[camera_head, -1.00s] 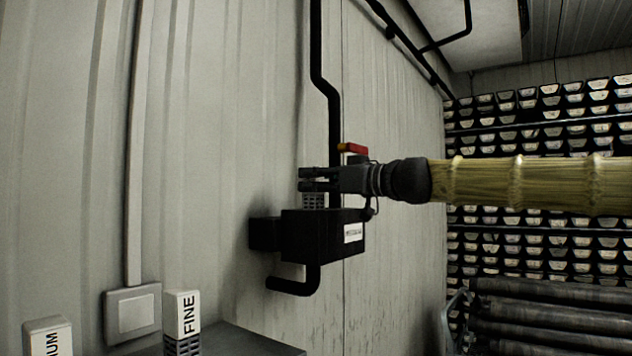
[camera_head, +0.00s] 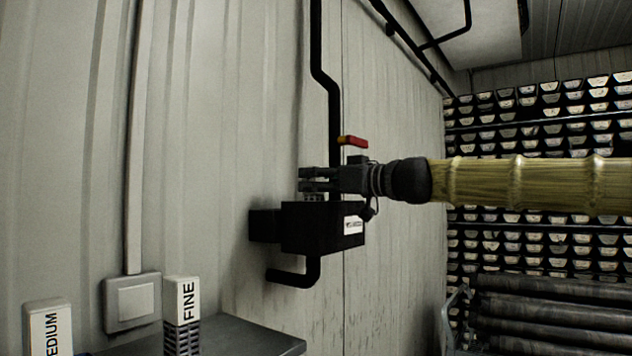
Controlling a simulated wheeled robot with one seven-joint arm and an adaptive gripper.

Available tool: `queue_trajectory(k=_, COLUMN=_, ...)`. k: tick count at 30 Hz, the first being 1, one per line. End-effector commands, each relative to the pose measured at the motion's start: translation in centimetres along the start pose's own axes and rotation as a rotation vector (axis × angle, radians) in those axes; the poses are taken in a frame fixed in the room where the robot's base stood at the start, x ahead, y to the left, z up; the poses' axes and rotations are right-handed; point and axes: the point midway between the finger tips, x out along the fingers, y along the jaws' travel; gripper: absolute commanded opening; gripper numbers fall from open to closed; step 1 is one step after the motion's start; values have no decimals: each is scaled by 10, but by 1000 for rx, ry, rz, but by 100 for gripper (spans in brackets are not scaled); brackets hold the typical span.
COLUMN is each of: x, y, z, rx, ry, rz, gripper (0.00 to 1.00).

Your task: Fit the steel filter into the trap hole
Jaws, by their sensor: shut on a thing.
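The black trap box (camera_head: 305,237) is fixed to the corrugated wall, with a white label on its right face. My gripper (camera_head: 308,182) reaches in from the right, just above the top of the box. It is shut on the steel filter (camera_head: 312,196), a grey perforated piece. Only a thin strip of the filter shows between the fingers and the box top, so its lower part seems to be inside the box. The trap hole itself is hidden by the box edge and the fingers.
A red-handled valve (camera_head: 353,141) on the black pipe (camera_head: 334,115) is close above my gripper. White-topped pieces marked FINE (camera_head: 183,310) and MEDIUM (camera_head: 48,328) stand at lower left, by a grey shelf (camera_head: 250,338). Racks of core trays (camera_head: 540,130) fill the right background.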

Motion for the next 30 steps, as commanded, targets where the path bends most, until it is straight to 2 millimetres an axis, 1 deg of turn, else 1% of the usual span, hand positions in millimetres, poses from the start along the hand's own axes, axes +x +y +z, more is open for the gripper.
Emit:
queue_trajectory(k=22, x=-1, y=0, z=14, rx=1, ry=1, rz=0, gripper=1)
queue_trajectory(k=23, x=-1, y=0, z=14, rx=0, ry=1, rz=0, gripper=34)
queue_trajectory(k=24, x=-1, y=0, z=13, rx=0, ry=1, rz=0, gripper=42)
queue_trajectory(k=27, x=0, y=0, z=14, rx=0, ry=0, rz=0, gripper=58)
queue_trajectory(k=30, x=0, y=0, z=14, rx=0, ry=0, rz=0, gripper=58)
